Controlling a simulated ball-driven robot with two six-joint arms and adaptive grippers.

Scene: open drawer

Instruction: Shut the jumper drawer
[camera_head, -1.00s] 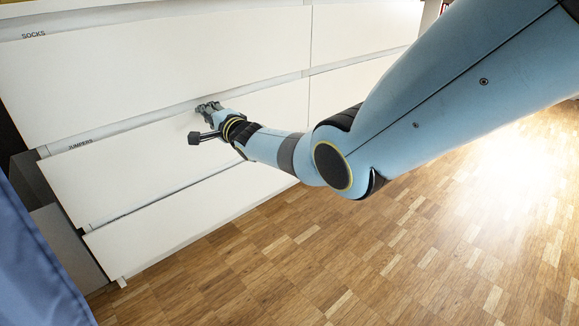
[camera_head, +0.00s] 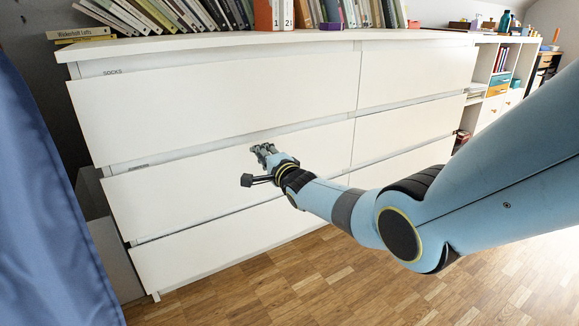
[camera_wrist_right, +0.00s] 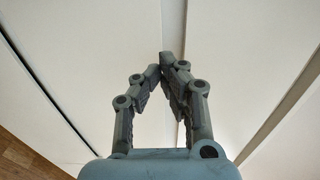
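The jumper drawer (camera_head: 190,196) is the white middle drawer on the left of the dresser, with a small label on the strip at its top edge. Its front looks roughly in line with the drawers above and below; I cannot tell whether a small gap remains. My right gripper (camera_head: 262,150) is at the drawer's upper edge, right of its middle; contact is unclear. In the right wrist view, the right gripper (camera_wrist_right: 162,66) has its fingertips together with nothing between them, against white drawer fronts. My left gripper is not in view.
The sock drawer (camera_head: 215,105) is above and another white drawer (camera_head: 210,243) below. Books (camera_head: 180,15) line the dresser top. A blue cloth (camera_head: 45,200) hangs at the left. Wooden floor (camera_head: 300,285) lies free in front. A white shelf (camera_head: 490,85) stands at the right.

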